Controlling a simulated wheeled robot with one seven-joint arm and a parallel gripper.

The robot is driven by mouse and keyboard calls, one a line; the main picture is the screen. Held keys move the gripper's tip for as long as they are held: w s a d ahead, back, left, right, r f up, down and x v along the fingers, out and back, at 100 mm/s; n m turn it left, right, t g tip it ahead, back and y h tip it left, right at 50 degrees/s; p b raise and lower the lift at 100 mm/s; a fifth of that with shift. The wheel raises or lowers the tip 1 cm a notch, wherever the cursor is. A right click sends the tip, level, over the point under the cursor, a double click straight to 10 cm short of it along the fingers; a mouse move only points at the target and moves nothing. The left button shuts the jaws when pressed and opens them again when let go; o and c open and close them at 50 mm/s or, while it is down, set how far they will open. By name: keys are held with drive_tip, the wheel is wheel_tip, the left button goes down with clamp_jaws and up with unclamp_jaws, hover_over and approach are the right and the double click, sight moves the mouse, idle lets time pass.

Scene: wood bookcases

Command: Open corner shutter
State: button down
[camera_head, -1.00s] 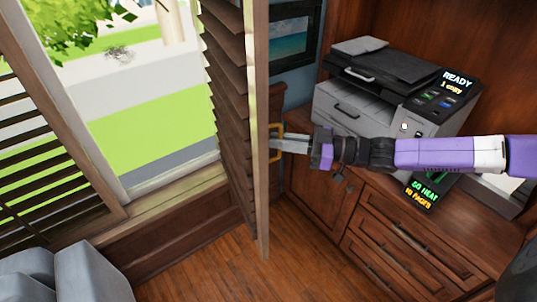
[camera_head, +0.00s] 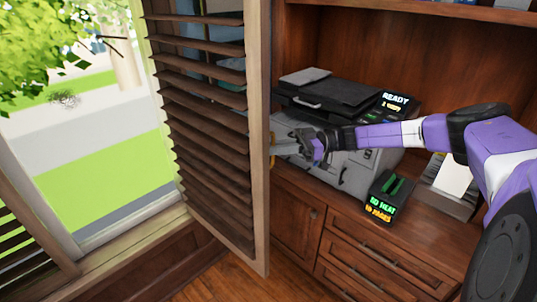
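The corner shutter (camera_head: 205,125) is a brown wooden louvered panel, swung well out from the window, with its slatted face turned towards me. Its pale wooden edge stile (camera_head: 257,200) stands at the middle of the view. A small brass handle (camera_head: 272,140) shows at the right side of that stile, mostly hidden by my gripper. My gripper (camera_head: 284,144) comes in from the right with its fingers at the handle, beside the stile. The fingers are small and partly hidden, so I cannot tell whether they close on the handle.
A grey printer (camera_head: 350,165) and a small black box with a lit display (camera_head: 383,196) sit on the wooden cabinet (camera_head: 345,235) behind my arm. Another louvered shutter (camera_head: 25,240) stands at lower left. The window opening (camera_head: 90,140) between the shutters is clear.

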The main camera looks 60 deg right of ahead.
drive_tip(key=shift+d, duration=0.25)
drive_tip(key=shift+f, duration=0.1)
drive_tip(key=c, duration=1.5)
unclamp_jaws()
drive_tip(key=shift+b+v, duration=1.15)
drive_tip(key=shift+v, duration=2.75)
